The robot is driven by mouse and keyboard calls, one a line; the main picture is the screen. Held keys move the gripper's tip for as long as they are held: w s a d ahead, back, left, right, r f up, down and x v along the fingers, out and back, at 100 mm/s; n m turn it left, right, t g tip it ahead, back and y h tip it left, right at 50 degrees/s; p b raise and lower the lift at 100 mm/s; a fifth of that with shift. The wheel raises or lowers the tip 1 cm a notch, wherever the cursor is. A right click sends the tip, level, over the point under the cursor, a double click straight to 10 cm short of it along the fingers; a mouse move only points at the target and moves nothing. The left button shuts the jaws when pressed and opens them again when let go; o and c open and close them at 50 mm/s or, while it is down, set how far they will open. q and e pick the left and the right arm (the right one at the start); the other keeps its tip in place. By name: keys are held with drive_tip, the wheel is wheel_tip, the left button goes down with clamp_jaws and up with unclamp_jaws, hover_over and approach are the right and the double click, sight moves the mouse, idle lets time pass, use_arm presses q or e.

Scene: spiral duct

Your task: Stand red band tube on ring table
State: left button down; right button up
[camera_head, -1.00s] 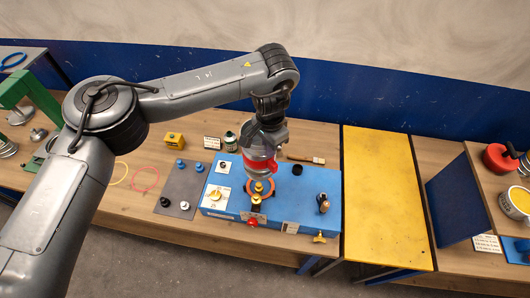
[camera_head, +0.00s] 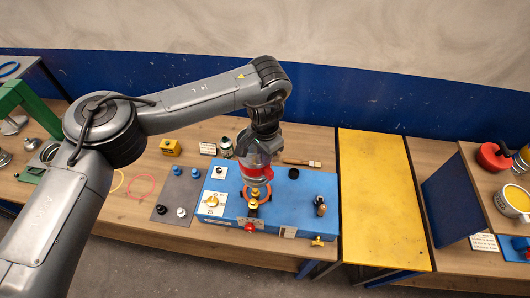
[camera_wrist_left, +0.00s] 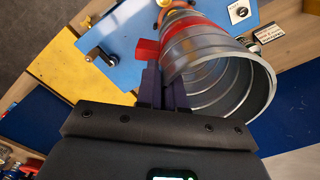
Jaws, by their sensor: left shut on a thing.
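The red band tube is a grey ribbed metal duct with a red band (camera_head: 257,172) near its lower end. In the head view it hangs nearly upright over the orange ring (camera_head: 245,196) on the blue ring table (camera_head: 290,209). A brass fitting (camera_head: 254,194) stands at the ring, just below the tube. I cannot tell whether the tube touches it. My left gripper (camera_head: 262,143) is shut on the tube wall from above. In the left wrist view its dark fingers (camera_wrist_left: 166,88) pinch the tube (camera_wrist_left: 225,70), whose open end faces the camera. My right gripper is not in view.
The blue table also carries a gold dial (camera_head: 212,201), a black knob (camera_head: 293,173) and a lever (camera_head: 320,205). A jar (camera_head: 226,147) and a brush (camera_head: 300,162) lie behind it. A clear yellow panel (camera_head: 383,200) is to the right; a grey mat (camera_head: 179,193) is to the left.

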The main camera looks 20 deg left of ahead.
use_arm(q)
drive_tip(key=shift+f+b, duration=0.85)
drive_tip(key=shift+f, duration=1.15)
drive_tip(key=shift+p, duration=0.45)
drive_tip(key=shift+p, duration=0.4)
idle(0.4)
